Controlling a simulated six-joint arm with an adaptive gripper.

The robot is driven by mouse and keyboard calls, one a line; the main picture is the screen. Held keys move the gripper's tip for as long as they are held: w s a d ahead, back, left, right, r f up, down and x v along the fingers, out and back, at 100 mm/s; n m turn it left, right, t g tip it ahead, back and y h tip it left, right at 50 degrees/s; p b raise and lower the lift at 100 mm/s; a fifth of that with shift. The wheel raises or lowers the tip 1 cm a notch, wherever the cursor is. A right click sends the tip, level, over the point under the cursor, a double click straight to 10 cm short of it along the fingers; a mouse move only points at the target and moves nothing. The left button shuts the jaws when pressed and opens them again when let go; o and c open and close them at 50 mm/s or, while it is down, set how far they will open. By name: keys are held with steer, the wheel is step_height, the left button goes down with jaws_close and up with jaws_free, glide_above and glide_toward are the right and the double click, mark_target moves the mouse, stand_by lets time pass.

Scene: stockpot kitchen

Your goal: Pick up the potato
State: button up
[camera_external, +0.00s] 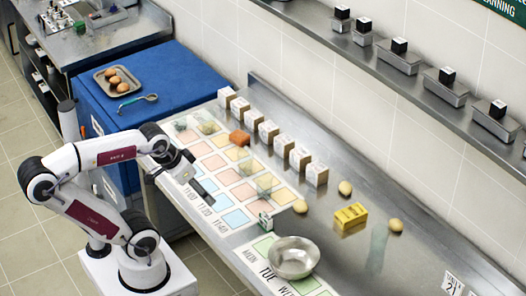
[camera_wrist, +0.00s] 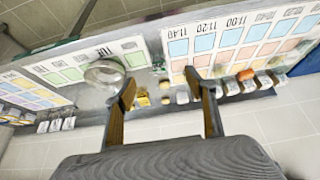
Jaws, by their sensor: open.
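Three pale tan, potato-like lumps lie on the steel counter in the external view: one near the bowl (camera_external: 300,206), one further back (camera_external: 345,188) and one right of the yellow box (camera_external: 395,225). Which one the task means, I cannot tell. My gripper (camera_external: 203,190) hangs above the printed grid sheet, left of these lumps and apart from them. In the wrist view, my gripper (camera_wrist: 160,80) has its two fingers spread with nothing held. A small tan lump (camera_wrist: 166,101) shows between the fingers, well beyond them.
A steel bowl (camera_external: 293,258) and a yellow box (camera_external: 350,216) stand near the lumps. A tray (camera_external: 104,75) with brown round items sits on the blue top.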

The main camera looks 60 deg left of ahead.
stand_by(0.3)
steer(key=w+f+g, duration=0.1)
steer(key=w+f, duration=0.4)
steer(key=w, duration=0.3)
steer(key=w+d+f+m+g+h, duration=0.1)
steer(key=w+f, duration=0.4)
steer(key=w, duration=0.3)
steer(key=w+f+g, duration=0.1)
steer(key=w+f, duration=0.4)
steer(key=w, duration=0.3)
steer(key=shift+w+d+f+m, duration=0.1)
steer(key=shift+d+f+m, duration=0.1)
steer(key=shift+f+m, duration=0.1)
steer(key=w, duration=0.1)
steer(key=w+f, duration=0.1)
steer(key=w, duration=0.1)
steer(key=m+t, duration=0.2)
glide_toward(300, 204)
steer(key=f, duration=0.2)
steer(key=shift+w+a+r, duration=0.2)
steer(key=shift+w, duration=0.3)
steer(key=shift+f, duration=0.1)
steer(key=shift+x, duration=1.25)
